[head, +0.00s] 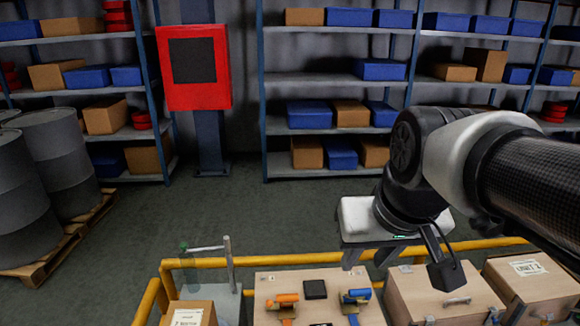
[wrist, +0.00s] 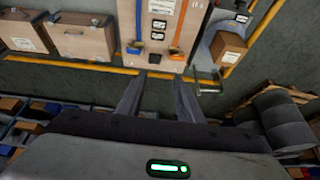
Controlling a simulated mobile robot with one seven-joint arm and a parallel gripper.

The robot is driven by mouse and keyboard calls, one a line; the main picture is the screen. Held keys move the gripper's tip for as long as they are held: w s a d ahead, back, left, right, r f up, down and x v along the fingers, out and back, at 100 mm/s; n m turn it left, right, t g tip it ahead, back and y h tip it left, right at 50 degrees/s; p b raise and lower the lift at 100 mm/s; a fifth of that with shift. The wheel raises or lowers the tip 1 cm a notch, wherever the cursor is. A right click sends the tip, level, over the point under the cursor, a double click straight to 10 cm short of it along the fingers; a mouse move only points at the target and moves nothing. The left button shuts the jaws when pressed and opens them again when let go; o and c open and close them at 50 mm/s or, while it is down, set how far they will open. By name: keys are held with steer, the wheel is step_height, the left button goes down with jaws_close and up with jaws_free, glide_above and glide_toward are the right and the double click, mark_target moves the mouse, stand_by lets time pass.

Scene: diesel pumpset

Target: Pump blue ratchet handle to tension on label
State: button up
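The blue ratchet handle (head: 355,296) is on the right part of a pale wooden panel (head: 267,293) at the bottom of the head view. An orange handle (head: 285,299) is to its left, with a small black box (head: 315,289) between them. The wrist view looks from the other side: the blue handle (wrist: 136,47) is left of the orange handle (wrist: 177,53), with white labels (wrist: 160,7) between. The label writing is too small to read. My gripper (head: 368,256) is open and empty, above and apart from the panel's far edge. Its fingers (wrist: 157,100) also show in the wrist view.
A yellow rail (head: 250,262) runs behind the panel. Wooden cases (head: 440,288) stand to the right, a small labelled carton (head: 190,313) to the left. A metal post (head: 229,262) rises near the rail. Drums (head: 55,160) and shelves stand farther back, with open floor between.

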steer(key=shift+g, duration=0.5)
steer(key=w, duration=0.3)
steer(key=w+d+f+b, duration=0.1)
steer(key=w, duration=0.2)
steer(key=w+d+f, duration=0.1)
steer(key=w, duration=0.2)
steer(key=shift+w+d+f+b, duration=0.2)
steer(key=shift+w+d+b, duration=0.05)
steer(key=shift+w+b, duration=0.15)
jaws_close()
steer(key=w+d+f+g+b, duration=0.1)
steer(key=w+d+f, duration=0.4)
steer(key=w+f, duration=0.5)
steer(key=w+d+f+g+b, duration=0.1)
steer(key=w+d+f+b, duration=0.2)
steer(key=w+f, duration=0.7)
step_height(320, 180, down, 3)
steer(key=shift+w+d+f+g, duration=0.15)
steer(key=shift+d+g, duration=0.25)
steer(key=shift+d, duration=0.65)
